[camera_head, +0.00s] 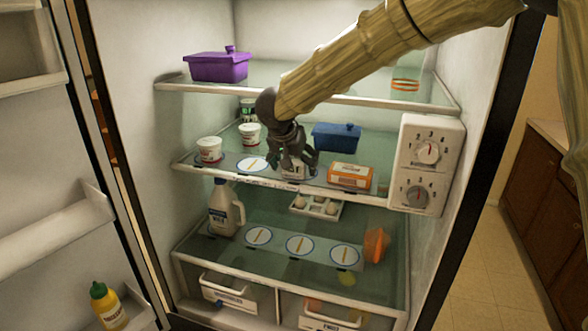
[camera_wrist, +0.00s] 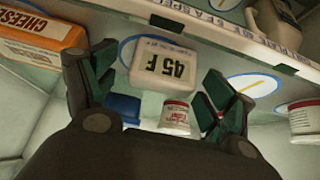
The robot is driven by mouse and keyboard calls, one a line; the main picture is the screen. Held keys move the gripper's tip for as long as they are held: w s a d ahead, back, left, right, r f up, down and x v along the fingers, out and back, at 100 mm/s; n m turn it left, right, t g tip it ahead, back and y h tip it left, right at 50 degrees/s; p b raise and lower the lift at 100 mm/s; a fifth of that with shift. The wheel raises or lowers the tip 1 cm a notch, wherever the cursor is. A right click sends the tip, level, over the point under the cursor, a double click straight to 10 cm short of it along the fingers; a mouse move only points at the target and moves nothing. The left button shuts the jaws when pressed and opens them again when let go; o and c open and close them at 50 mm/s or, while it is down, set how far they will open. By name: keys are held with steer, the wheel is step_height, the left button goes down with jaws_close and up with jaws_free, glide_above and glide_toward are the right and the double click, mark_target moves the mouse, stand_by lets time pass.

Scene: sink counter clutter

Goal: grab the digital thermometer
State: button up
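In the wrist view my gripper's fingers (camera_wrist: 157,82) stand apart on both sides of the thermometer, with visible gaps. Whether the palm is close to it is hard to tell.
On the same shelf, an orange cheese box (camera_head: 350,176) stands right, a blue container (camera_head: 336,137) behind, and white cups (camera_head: 209,150) left. A round dial sticker (camera_head: 252,165) lies left of my gripper. A control box (camera_head: 427,164) juts out right. The upper shelf (camera_head: 300,98) is above.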

steer(key=shift+w+a+f, duration=0.1)
steer(key=shift+w, duration=0.05)
steer(key=c, duration=0.9)
steer(key=shift+c, duration=0.2)
